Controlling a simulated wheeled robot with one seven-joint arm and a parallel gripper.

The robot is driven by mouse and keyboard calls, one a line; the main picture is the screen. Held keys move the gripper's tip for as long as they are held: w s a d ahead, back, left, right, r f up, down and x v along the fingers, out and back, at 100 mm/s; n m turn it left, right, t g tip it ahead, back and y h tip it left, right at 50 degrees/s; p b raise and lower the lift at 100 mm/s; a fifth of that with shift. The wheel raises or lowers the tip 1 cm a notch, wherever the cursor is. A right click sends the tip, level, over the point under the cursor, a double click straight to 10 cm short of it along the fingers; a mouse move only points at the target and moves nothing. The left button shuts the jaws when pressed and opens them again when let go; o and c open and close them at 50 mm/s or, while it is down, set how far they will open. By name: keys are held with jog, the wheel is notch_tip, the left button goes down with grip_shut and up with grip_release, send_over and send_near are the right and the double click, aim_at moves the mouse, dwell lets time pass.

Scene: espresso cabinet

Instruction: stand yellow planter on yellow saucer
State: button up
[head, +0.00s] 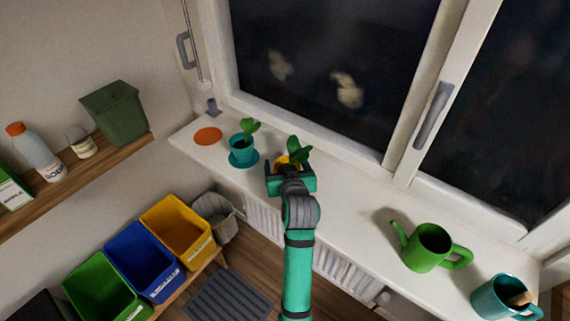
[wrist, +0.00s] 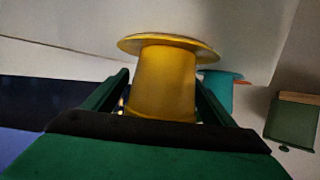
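The yellow planter (wrist: 162,82) is upright between my gripper's fingers, its base against the yellow saucer (wrist: 170,42); the wrist view shows them upside down. The saucer's base meets or nearly meets the pale sill. In the head view a little of the yellow planter (head: 286,161) shows behind my gripper (head: 290,175), with a green plant (head: 298,150) in it; the saucer is hidden there. One finger lies close along each side of the planter. I cannot tell whether they press on it or stand slightly apart.
A teal planter (head: 242,151) stands on a teal saucer (head: 250,161) to the left, with an orange saucer (head: 208,136) beyond. A green watering can (head: 428,249) and a teal mug (head: 498,296) stand on the right of the sill (head: 355,205). The window is behind.

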jog(key=shift+r, duration=0.2)
jog(key=v, duration=1.2)
jog(key=shift+s+f, duration=0.1)
